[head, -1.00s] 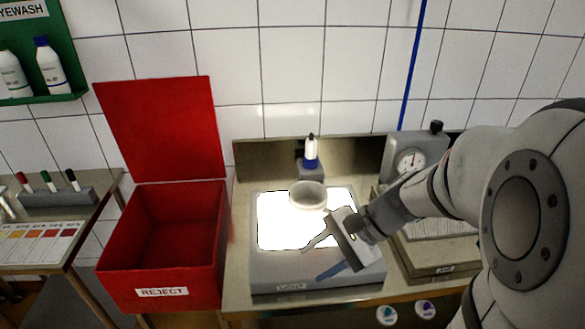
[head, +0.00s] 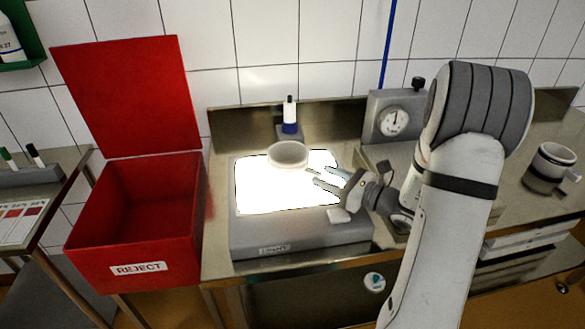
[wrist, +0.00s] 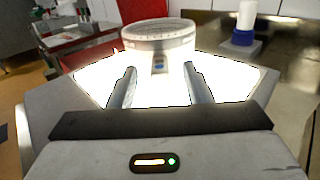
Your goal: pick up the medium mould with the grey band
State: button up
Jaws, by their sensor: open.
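A pale round mould (head: 288,154) stands upright on the bright light box (head: 300,240), towards its back edge. My gripper (head: 317,177) is open and empty, low over the lit panel to the right of the mould. In the wrist view its two fingers (wrist: 159,72) point at the mould, which stands just beyond the tips and looks wider than the gap.
A red reject bin (head: 135,225) with raised lid stands left of the light box. A blue-and-white bottle (head: 290,115) is behind the mould. A dial gauge (head: 393,122) stands behind right. A white cup-like vessel with a dark lower part (head: 553,165) is far right.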

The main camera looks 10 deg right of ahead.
aim_at(321, 175)
jog(key=x, duration=0.3)
jog(key=shift+w+a+f, duration=0.1)
jog(key=shift+a, duration=0.05)
grip_shut()
dwell(0.3)
